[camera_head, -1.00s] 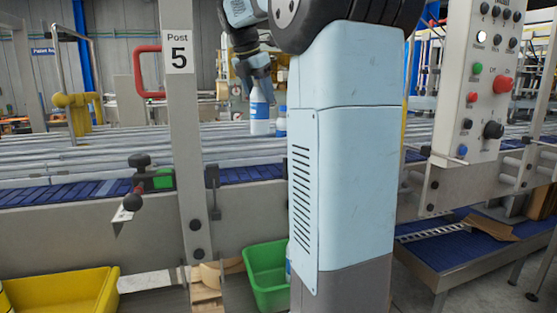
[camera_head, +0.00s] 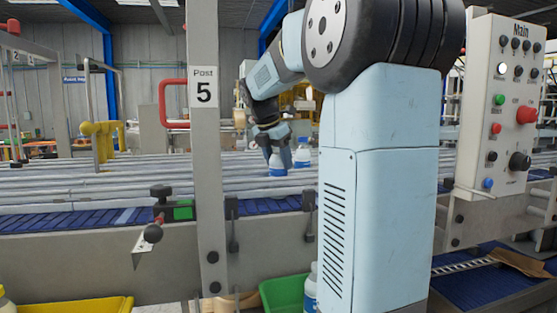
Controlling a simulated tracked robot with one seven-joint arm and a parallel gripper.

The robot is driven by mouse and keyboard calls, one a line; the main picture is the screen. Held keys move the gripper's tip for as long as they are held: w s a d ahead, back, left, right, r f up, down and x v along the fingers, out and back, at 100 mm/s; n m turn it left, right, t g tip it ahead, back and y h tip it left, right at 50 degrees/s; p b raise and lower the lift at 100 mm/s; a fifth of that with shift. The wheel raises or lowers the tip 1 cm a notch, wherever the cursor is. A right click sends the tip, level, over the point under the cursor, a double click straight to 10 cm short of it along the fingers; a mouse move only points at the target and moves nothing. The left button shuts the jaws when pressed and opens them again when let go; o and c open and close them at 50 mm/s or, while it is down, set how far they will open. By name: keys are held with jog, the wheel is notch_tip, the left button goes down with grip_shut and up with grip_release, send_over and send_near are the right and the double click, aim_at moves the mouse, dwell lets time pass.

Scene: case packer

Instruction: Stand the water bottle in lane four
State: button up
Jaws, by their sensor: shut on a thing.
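A water bottle with a blue label (camera_head: 277,170) is upright among the grey lane rails (camera_head: 130,182), beyond the post marked 5. My gripper (camera_head: 276,153) is shut on its upper part from above; the fingers hide the cap. I cannot tell whether its base touches the lane floor or which lane number it is over. A second blue-and-white bottle (camera_head: 302,154) stands just to its right, apart from my gripper.
Post 5 (camera_head: 208,180) stands in front of the lanes. A green bin (camera_head: 283,293) holding a bottle (camera_head: 310,290) and a yellow bin (camera_head: 80,305) are below. A control panel (camera_head: 497,100) is at right. My column hides part of the lanes.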

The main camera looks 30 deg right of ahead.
jog(key=o, duration=1.5)
jog(key=shift+o, duration=0.2)
jog(key=v, duration=1.2)
jog(key=s+a+f+m+t+y, duration=0.2)
jog(key=s+a+f+m, duration=0.5)
jog(key=s+f+m, duration=0.4)
jog(key=s+a+f+m+t+y, duration=0.2)
jog(key=s+a+f+m, duration=0.5)
jog(key=s+f+m, duration=0.3)
jog(key=s+f, duration=0.1)
jog(key=s, duration=0.2)
jog(key=shift+f+m, duration=0.25)
jog(key=shift+m, duration=0.15)
